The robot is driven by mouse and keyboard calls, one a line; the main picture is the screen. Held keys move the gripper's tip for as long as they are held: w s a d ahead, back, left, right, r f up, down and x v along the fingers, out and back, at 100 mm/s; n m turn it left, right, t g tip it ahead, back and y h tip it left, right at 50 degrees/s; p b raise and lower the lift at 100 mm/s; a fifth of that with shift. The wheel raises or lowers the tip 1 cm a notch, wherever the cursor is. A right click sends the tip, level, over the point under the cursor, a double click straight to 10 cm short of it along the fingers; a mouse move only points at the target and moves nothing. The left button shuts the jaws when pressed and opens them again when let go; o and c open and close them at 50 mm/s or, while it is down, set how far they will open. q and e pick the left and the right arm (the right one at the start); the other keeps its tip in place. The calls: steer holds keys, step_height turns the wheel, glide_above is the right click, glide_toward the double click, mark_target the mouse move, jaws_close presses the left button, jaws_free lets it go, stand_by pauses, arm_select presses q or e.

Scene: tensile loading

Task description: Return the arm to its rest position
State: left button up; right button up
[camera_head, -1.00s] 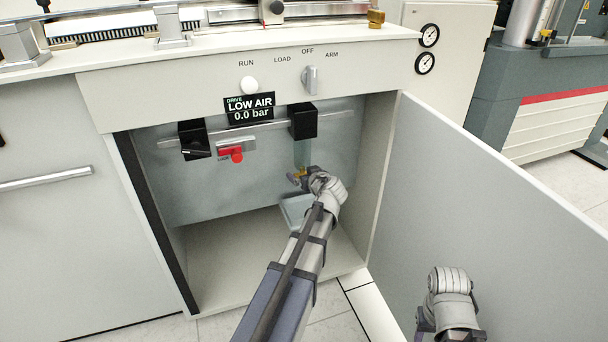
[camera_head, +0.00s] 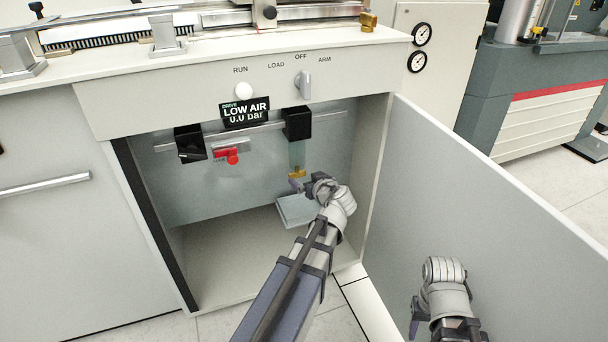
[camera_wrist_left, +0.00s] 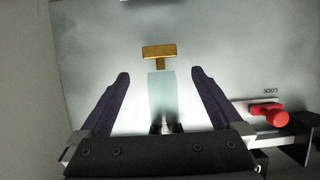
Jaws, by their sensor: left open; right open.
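My left gripper (camera_head: 304,187) is inside the open cabinet, just in front of a small brass T-shaped fitting (camera_head: 297,173) below a clear bowl (camera_head: 298,153). In the left wrist view, the left gripper's dark fingers (camera_wrist_left: 159,74) are spread apart with nothing gripped. The brass fitting (camera_wrist_left: 158,52) shows beyond the fingertips and the pale clear bowl (camera_wrist_left: 160,97) shows between the fingers. My right gripper (camera_head: 413,319) is low at the right, in front of the open door; its fingers are mostly hidden.
The cabinet door (camera_head: 490,210) stands open to the right. A red valve handle (camera_head: 231,156) and black blocks hang on the cabinet's back panel. A pale tray (camera_head: 294,211) lies below the fitting. A display (camera_head: 246,111) above reads LOW AIR, 0.0 bar.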

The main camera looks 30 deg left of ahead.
stand_by(0.4)
arm_select(q)
steer(key=s+d+f+m+g+h+p, duration=0.2)
steer(key=s+d+m+g+h+p, duration=0.4)
steer(key=s+d, duration=0.8)
steer(key=s+d+f+m+g+h+p, duration=0.3)
steer(key=s+d+m, duration=0.6)
steer(key=d, duration=0.8)
step_height(320, 180, up, 38)
steer(key=n+p, duration=0.1)
steer(key=p, duration=3.6)
steer(key=shift+w+a+f, duration=0.15)
steer(key=shift+f, duration=0.1)
steer(key=shift+c, duration=0.2)
